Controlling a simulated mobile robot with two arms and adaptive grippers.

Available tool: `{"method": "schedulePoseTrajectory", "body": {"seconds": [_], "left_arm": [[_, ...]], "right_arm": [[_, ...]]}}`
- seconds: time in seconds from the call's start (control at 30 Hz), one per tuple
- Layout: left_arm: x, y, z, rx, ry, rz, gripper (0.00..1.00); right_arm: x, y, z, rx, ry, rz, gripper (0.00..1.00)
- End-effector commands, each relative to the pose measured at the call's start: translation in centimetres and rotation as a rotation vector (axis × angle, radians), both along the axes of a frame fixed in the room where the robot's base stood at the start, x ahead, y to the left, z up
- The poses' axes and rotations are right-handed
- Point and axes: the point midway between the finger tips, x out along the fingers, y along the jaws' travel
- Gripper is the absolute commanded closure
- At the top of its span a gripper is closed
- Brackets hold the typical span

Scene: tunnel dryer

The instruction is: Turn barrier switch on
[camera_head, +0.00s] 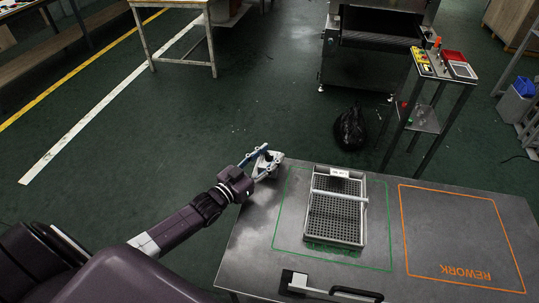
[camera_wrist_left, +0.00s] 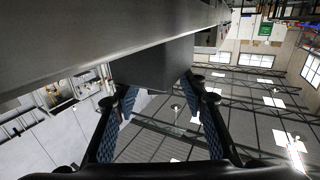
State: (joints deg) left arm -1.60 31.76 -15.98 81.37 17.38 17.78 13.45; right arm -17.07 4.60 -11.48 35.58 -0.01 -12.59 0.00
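My left gripper (camera_head: 266,160) is at the far left corner of the metal table (camera_head: 235,262), beside its edge. Its two blue-padded fingers are spread apart, and they also show in the left wrist view (camera_wrist_left: 160,95). In that view a dark grey box (camera_wrist_left: 155,65) lies ahead of and between the fingertips, under a long metal edge. I cannot tell whether the fingers touch it. No part is clearly marked as the barrier switch, and I cannot tell whether this box is it. My right gripper is not in view.
A grey perforated basket (camera_head: 336,240) stands inside a green outline on the table. An orange REWORK outline (camera_head: 466,272) is empty. A black-handled tool (camera_head: 355,293) lies at the front edge. Beyond are a control stand (camera_head: 445,66), a black bag (camera_head: 350,129) and a machine (camera_head: 375,65).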

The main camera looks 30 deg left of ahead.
Motion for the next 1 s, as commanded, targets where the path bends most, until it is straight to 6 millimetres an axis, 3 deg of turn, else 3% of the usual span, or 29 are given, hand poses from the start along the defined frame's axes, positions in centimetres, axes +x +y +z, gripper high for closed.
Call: {"method": "schedulePoseTrajectory", "body": {"seconds": [0.3, 0.67, 1.0], "left_arm": [[0.2, -0.1, 0.0, 0.0, 0.0, 0.0, 0.62], [0.2, -0.1, 0.0, 0.001, 0.0, 0.0, 1.0], [0.4, -0.1, -0.1, 0.007, -0.01, -0.081, 1.0]], "right_arm": [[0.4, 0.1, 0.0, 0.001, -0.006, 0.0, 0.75], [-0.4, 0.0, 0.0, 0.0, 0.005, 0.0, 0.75], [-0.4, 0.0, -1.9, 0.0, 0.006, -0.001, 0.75]]}}
